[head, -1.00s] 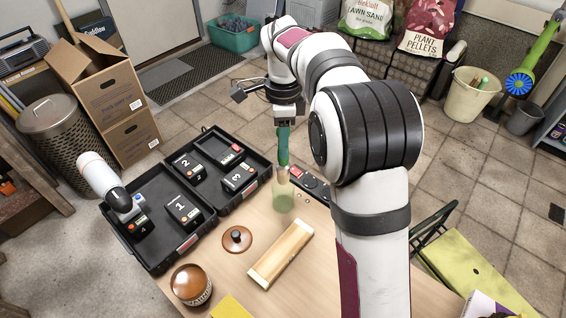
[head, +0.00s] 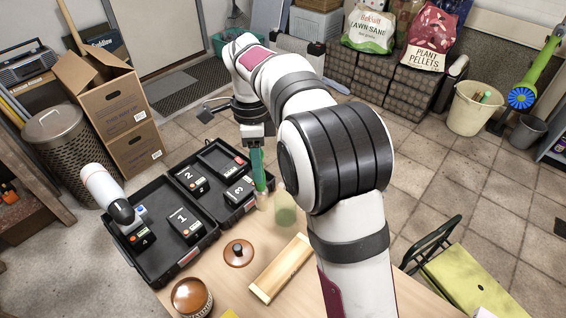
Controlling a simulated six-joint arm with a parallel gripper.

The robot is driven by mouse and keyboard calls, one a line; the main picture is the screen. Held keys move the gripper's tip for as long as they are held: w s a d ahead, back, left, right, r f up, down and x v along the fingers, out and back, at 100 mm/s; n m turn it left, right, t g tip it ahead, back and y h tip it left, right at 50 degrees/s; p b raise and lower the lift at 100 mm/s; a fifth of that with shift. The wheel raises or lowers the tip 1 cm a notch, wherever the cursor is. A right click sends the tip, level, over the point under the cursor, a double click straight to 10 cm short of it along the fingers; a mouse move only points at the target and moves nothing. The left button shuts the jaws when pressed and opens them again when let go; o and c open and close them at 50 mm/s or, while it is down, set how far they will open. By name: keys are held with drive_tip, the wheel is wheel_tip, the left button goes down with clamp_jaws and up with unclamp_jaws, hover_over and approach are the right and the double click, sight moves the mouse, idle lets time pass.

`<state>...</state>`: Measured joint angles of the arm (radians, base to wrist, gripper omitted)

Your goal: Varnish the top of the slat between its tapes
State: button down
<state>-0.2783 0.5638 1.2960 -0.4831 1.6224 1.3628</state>
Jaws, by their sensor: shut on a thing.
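My gripper (head: 254,145) points down and is shut on a brush with a green handle (head: 258,170). The brush hangs roughly upright, its pale lower end just left of a greenish clear jar (head: 286,210); its height above the table is hard to judge. The wooden slat (head: 281,268) lies diagonally on the table, in front of the jar and apart from the brush. Paler bands at its ends look like the tapes. A round brown pot (head: 191,297) stands at the table's front left. A brown lid with a dark knob (head: 238,252) lies between pot and slat.
An open black case (head: 188,255) with numbered black blocks (head: 187,225) lies left of the brush. A white and black device (head: 103,190) stands at its left side. My arm covers the table's right part. A yellow item (head: 228,314) shows at the lower edge.

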drive_tip(key=s+a+r+g, duration=0.2)
drive_tip(key=s+a+g, duration=0.1)
drive_tip(key=s+a, duration=1.35)
wheel_tip(320, 180, down, 6)
drive_tip(key=w, duration=0.1)
drive_tip(key=shift+a+h, duration=0.15)
drive_tip(key=shift+h, duration=0.25)
drive_tip(key=shift+f, duration=0.75)
idle(0.6)
wheel_tip(320, 180, up, 7)
idle(0.6)
